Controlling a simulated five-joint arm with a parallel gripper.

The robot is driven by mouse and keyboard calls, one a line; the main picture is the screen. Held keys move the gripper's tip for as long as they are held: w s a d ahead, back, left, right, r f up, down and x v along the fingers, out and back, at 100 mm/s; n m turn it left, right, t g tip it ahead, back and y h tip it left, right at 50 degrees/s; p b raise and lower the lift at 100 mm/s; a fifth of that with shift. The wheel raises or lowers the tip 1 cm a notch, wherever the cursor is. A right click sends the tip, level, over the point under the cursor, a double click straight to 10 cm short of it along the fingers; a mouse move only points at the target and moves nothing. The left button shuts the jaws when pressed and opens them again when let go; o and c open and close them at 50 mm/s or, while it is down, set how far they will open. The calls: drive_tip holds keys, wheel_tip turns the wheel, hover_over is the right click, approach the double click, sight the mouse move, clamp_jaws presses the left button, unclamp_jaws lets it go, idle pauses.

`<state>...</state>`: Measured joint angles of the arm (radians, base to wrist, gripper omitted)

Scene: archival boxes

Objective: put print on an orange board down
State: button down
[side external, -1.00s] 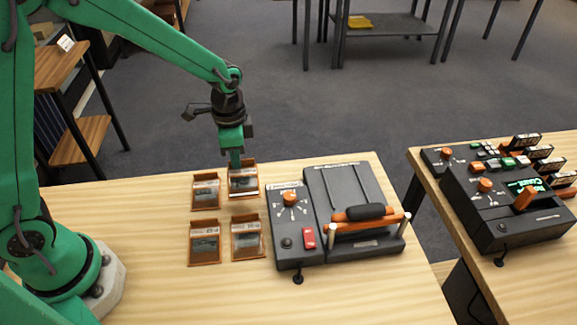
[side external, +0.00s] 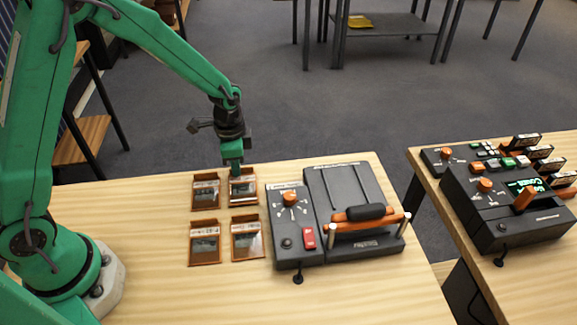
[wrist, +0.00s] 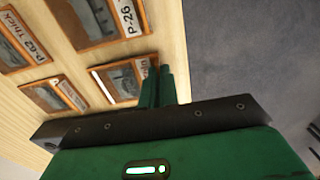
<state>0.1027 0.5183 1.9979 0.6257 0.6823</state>
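Several prints on orange-brown boards lie in two rows on the wooden table. My gripper (side external: 233,174) is low at the back edge of the back-right print on its orange board (side external: 244,190). In the wrist view its narrow green fingers (wrist: 160,85) are close together at the edge of that board (wrist: 122,82), and appear shut on it. The board looks level and at table height; the exact contact under it is hidden. The other prints are at back left (side external: 206,192), front left (side external: 204,243) and front right (side external: 247,240).
A dark device with an orange knob (side external: 289,198) and an orange-handled press (side external: 365,222) stand just right of the boards. A second table (side external: 440,175) with another control box (side external: 505,205) is farther right. Bare table (side external: 140,210) lies left of the boards.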

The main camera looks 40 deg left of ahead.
drive_tip(key=shift+f, duration=0.2)
drive_tip(key=c, duration=1.7)
unclamp_jaws()
drive_tip(key=shift+r, duration=0.1)
wheel_tip(320, 180, up, 12)
drive_tip(key=shift+r, duration=0.1)
